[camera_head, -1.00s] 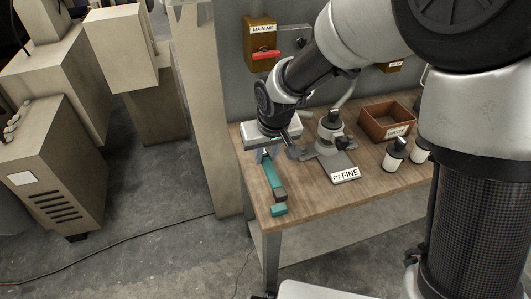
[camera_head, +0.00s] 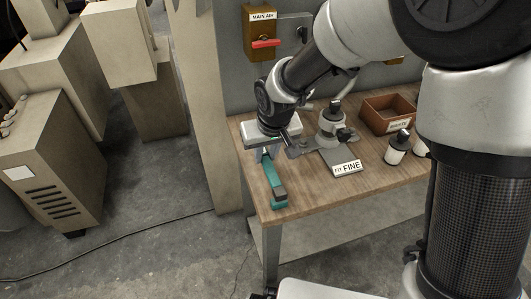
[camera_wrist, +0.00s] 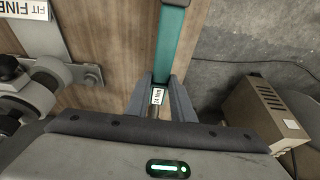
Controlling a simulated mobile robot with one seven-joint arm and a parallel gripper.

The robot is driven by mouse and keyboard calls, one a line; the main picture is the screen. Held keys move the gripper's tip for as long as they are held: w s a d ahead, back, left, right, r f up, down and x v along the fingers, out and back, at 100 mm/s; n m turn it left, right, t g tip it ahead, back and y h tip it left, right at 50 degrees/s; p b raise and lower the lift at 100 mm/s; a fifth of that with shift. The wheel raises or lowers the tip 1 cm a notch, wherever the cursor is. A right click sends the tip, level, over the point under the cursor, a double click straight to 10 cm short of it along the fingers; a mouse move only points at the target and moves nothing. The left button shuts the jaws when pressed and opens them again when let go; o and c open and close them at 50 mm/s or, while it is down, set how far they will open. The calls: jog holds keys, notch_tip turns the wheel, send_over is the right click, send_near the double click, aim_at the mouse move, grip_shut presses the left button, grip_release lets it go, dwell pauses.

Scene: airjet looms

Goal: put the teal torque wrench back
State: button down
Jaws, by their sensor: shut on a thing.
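The teal torque wrench (camera_head: 271,176) is in my gripper over the left end of the wooden bench, its long body pointing toward the front edge. My gripper (camera_head: 264,154) is shut on it. In the wrist view the teal wrench (camera_wrist: 172,45) runs from between my fingers (camera_wrist: 160,97) up past the top edge, with a small white label at the fingers. Beyond its dark grey part in the head view is a teal piece (camera_head: 279,204) by the bench edge. I cannot tell whether that piece belongs to the wrench, or whether the wrench touches the bench.
The bench (camera_head: 310,193) carries a metal fixture (camera_head: 332,125) with a FIT FINE plate (camera_head: 347,167), a brown bin (camera_head: 388,113) and dark-topped white spools (camera_head: 397,148). A MAIN AIR box (camera_head: 262,35) with a red handle hangs behind.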

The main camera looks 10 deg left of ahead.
jog(key=shift+f+b, duration=0.7)
jog(key=shift+f, duration=0.15)
jog(key=c, duration=1)
grip_release()
jog(key=shift+r, duration=0.1)
jog(key=shift+p+v, duration=2)
jog(key=shift+v, duration=0.85)
